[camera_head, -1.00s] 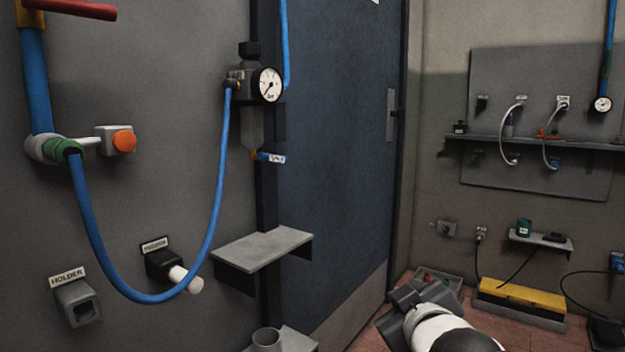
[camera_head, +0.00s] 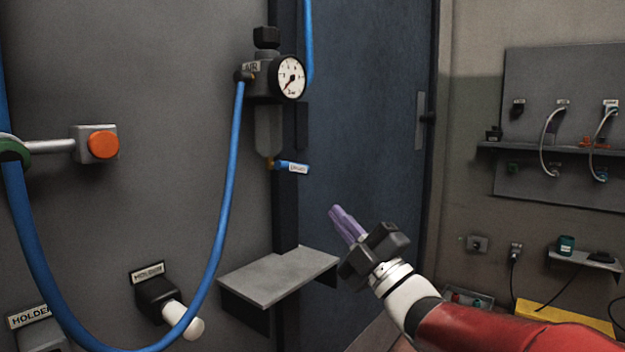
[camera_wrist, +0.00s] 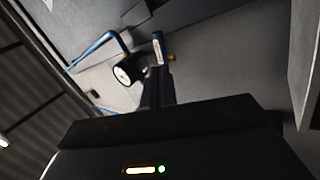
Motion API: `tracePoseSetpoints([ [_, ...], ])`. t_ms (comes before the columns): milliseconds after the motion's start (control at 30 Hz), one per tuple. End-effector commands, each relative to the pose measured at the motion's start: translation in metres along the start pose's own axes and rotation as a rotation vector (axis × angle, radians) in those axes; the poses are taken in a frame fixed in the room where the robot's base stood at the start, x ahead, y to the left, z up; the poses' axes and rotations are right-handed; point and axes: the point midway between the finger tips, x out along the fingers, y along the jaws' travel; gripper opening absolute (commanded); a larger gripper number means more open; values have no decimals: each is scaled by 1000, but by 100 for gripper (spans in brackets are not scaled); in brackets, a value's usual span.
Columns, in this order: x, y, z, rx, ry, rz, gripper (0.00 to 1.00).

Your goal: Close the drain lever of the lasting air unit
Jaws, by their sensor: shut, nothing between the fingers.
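The lasting air unit (camera_head: 267,85) hangs on the grey wall, with a round white gauge (camera_head: 290,77), a label and a grey bowl. Its drain lever (camera_head: 292,167) is blue with a white tag; it sticks out to the right below the bowl, nearly level. My gripper (camera_head: 340,213) is shut and empty, its purple fingers pointing up and left, below and right of the lever and apart from it. In the wrist view the lever (camera_wrist: 158,48) shows just beyond my dark fingers (camera_wrist: 157,88), with the gauge (camera_wrist: 127,70) to its left.
A grey shelf (camera_head: 280,275) juts from the wall below the unit, left of my gripper. A blue hose (camera_head: 225,190) loops down left of the unit. A holder with a white knob (camera_head: 170,305) and an orange button (camera_head: 102,145) are farther left. A dark blue door (camera_head: 370,120) stands behind.

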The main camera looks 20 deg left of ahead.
Motion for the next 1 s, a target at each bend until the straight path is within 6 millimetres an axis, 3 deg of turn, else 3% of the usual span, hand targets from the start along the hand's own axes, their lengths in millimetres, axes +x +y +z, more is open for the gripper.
tracePoseSetpoints([
  [200, 50, 2, -1, 2, 2, 1, 0],
  [400, 82, 2, -1, 1, 0, 0, 0],
  [600, 95, 0, 0, 1, -2, 0, 0],
  [1000, 96, 0, 0, -4, 1, 1, 0],
])
